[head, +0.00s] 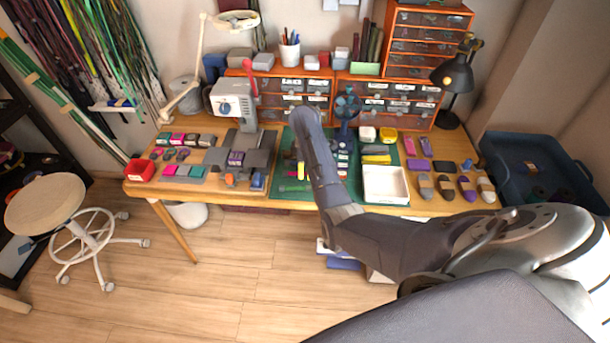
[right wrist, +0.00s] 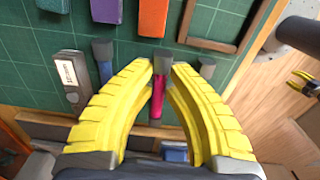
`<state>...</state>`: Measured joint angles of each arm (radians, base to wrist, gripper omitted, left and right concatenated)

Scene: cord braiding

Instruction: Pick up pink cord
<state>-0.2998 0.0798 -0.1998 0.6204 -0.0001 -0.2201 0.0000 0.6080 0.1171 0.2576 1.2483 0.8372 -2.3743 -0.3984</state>
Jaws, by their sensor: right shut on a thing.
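The pink cord (right wrist: 157,98) shows in the right wrist view as a short magenta piece with a grey end, between the yellow fingers of my right gripper (right wrist: 161,72). The fingers are shut on it near its grey end, over the green mat (right wrist: 205,20). I cannot tell whether the cord is clear of the mat. In the head view my right arm reaches over the table and hides the cord and most of the gripper.
The wooden table (head: 420,206) also holds a white tray (head: 386,185) and a grey machine (head: 233,98). Orange drawers (head: 405,92) stand behind.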

